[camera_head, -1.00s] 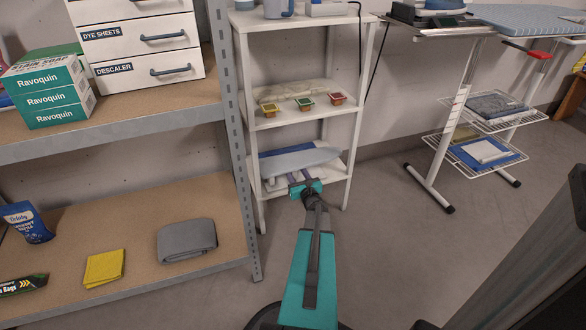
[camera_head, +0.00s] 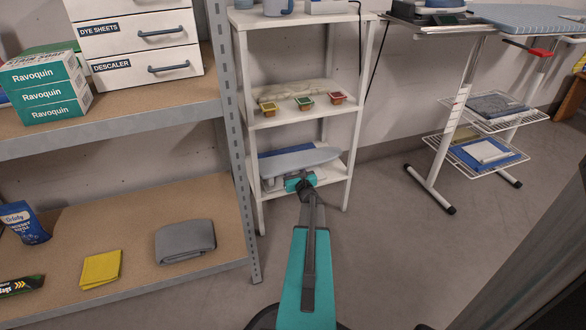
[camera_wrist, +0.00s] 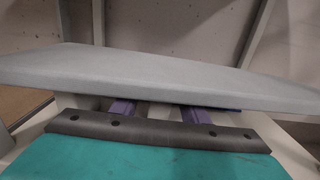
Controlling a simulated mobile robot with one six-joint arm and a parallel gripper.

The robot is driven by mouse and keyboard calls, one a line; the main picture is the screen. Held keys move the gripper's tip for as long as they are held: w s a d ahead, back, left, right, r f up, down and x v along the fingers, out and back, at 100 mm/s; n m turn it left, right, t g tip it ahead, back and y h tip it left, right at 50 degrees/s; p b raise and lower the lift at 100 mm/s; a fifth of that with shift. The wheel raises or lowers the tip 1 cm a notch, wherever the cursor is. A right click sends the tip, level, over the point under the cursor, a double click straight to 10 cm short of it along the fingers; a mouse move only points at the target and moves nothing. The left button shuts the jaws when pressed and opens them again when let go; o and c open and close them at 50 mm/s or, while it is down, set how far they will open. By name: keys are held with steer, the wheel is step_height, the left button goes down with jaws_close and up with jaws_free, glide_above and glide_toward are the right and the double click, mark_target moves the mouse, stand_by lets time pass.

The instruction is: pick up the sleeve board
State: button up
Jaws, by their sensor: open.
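The sleeve board (camera_head: 300,159) is a long, pale grey-blue padded board at the lower shelf of a white rack. In the wrist view the sleeve board (camera_wrist: 150,74) spans nearly the full width, just ahead of and above my gripper. My gripper (camera_head: 297,178) is teal with a dark front bar and reaches in at the front of that shelf. In the wrist view, two purple-grey pieces that look like the fingers of my gripper (camera_wrist: 158,109) stand apart and reach under the board. The board hides their tips. Contact cannot be told.
The white rack (camera_head: 355,125) has posts close on both sides of my gripper. Its middle shelf, above the board, holds small coloured tubs (camera_head: 304,103). A blue item (camera_head: 280,149) shows behind the board. A grey metal shelf unit (camera_head: 244,150) stands left. Open floor (camera_head: 400,260) lies right.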

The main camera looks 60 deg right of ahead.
mark_target(291, 158)
jaws_close()
steer(key=shift+r, duration=0.15)
steer(key=shift+s+a+r+p, duration=0.1)
steer(key=shift+r+p, duration=0.2)
steer(key=shift+p, duration=0.15)
steer(key=r+p, duration=0.1)
steer(key=r, duration=0.1)
steer(key=r+p, duration=0.1)
steer(key=r, duration=0.1)
steer(key=r+p, duration=0.1)
steer(key=r, duration=0.1)
steer(key=shift+s+a+r, duration=0.25)
steer(key=shift+s+r, duration=0.05)
steer(key=shift+s, duration=0.05)
steer(key=p+v, duration=0.3)
steer(key=v, duration=1.5)
steer(key=shift+s+a+f, duration=0.15)
steer(key=shift+s+a, duration=0.1)
steer(key=shift+a, duration=0.05)
